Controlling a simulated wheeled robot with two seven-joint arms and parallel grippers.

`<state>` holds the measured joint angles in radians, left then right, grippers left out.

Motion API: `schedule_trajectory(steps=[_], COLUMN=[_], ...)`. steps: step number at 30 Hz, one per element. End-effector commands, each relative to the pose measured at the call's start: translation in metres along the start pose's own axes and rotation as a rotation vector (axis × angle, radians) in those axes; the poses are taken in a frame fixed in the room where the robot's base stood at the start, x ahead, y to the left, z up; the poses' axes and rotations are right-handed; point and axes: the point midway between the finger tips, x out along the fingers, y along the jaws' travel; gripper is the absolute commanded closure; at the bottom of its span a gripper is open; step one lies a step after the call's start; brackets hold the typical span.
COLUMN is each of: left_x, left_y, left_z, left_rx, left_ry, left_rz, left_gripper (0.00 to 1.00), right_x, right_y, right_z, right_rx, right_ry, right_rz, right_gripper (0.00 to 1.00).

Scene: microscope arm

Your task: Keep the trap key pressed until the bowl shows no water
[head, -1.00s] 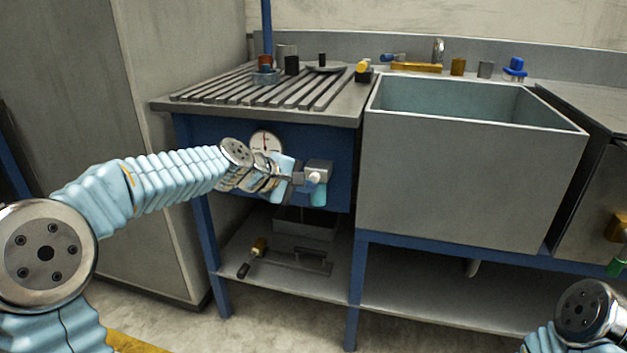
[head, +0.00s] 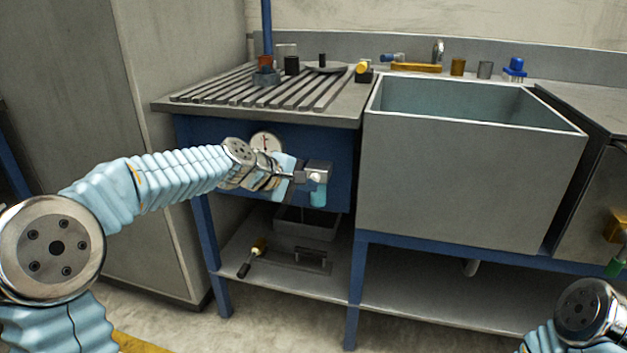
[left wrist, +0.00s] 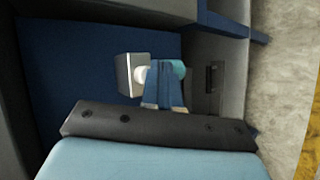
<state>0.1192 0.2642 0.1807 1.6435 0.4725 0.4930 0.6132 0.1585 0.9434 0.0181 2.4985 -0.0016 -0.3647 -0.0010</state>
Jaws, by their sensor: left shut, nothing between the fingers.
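A grey metal trap block (head: 322,166) is fixed to the blue panel under the grooved worktop. A pale round key (head: 315,177) shows on its front, and it also shows in the left wrist view (left wrist: 141,75). The blue-green bowl (head: 319,196) hangs below the block; I cannot make out a water level in it. My left gripper (head: 299,176) is shut and empty, its tips close beside the key. In the left wrist view its fingers (left wrist: 165,86) overlap the bowl, and I cannot tell whether they touch the key. My right gripper is out of view.
A round gauge (head: 266,142) sits on the panel behind my left wrist. A grey tray (head: 306,231) and a yellow-and-black handled tool (head: 252,258) are on the lower shelf (head: 245,285). A deep sink (head: 470,175) stands just right of the trap.

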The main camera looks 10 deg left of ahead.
Motion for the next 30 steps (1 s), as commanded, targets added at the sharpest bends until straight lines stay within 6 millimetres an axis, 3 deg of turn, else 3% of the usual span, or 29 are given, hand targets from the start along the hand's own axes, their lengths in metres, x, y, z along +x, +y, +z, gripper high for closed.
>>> schedule_trajectory(steps=[30], left_x=[0.0067], left_y=[0.0055], left_z=[-0.0052], left_rx=[0.000], left_ry=[0.000], left_rz=[0.000], left_gripper=[1.00], right_x=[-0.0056], right_y=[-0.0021], right_z=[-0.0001], right_rx=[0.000], right_ry=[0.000], right_rz=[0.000], right_gripper=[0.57])
